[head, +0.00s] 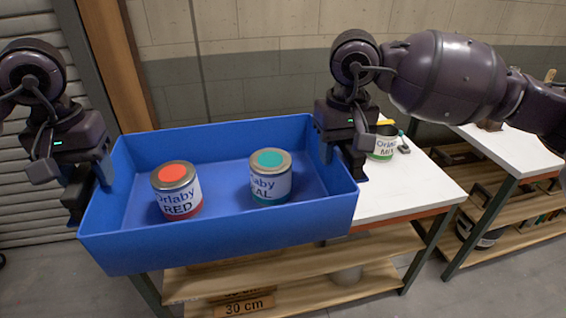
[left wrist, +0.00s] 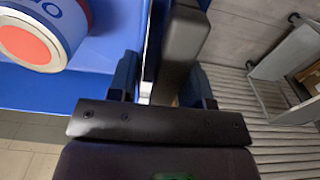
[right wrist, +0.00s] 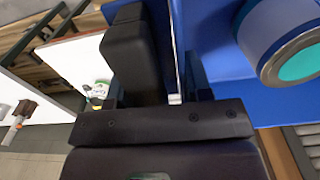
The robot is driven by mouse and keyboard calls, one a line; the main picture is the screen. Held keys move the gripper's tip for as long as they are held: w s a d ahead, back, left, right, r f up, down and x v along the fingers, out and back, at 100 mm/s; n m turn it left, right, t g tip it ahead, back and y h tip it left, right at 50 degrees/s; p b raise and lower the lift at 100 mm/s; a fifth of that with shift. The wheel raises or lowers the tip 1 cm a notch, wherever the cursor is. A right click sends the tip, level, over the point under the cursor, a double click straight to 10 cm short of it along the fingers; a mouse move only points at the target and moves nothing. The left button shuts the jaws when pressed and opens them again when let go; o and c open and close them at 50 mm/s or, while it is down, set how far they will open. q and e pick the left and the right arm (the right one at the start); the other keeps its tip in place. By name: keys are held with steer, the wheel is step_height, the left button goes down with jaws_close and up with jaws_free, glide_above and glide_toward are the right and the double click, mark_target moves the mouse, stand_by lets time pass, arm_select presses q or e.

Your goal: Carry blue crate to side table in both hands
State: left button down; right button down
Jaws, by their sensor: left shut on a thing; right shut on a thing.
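The blue crate (head: 225,240) is in the middle of the head view, open side up and roughly level. Two paint cans stand inside: one with a red lid (head: 176,192) on the left, one with a teal lid (head: 270,178) on the right. My left gripper (head: 83,190) is shut on the crate's left wall; the wall also shows between its fingers in the left wrist view (left wrist: 150,75). My right gripper (head: 340,150) is shut on the right wall, also seen in the right wrist view (right wrist: 174,70). Which table is the side table is unclear.
A white-topped table (head: 400,190) with wooden shelves lies behind and below the crate, partly hidden by it. An open can (head: 383,143) stands on it. A second white-topped table (head: 510,150) is at the right. A wooden post (head: 112,60) stands behind, left.

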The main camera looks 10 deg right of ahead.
arm_select(q)
steer(key=shift+a, duration=0.4)
arm_select(e)
steer(key=shift+s+a, duration=0.1)
steer(key=shift+a, duration=0.2)
arm_select(q)
steer(key=shift+f, duration=0.1)
arm_select(e)
steer(key=shift+f, duration=0.1)
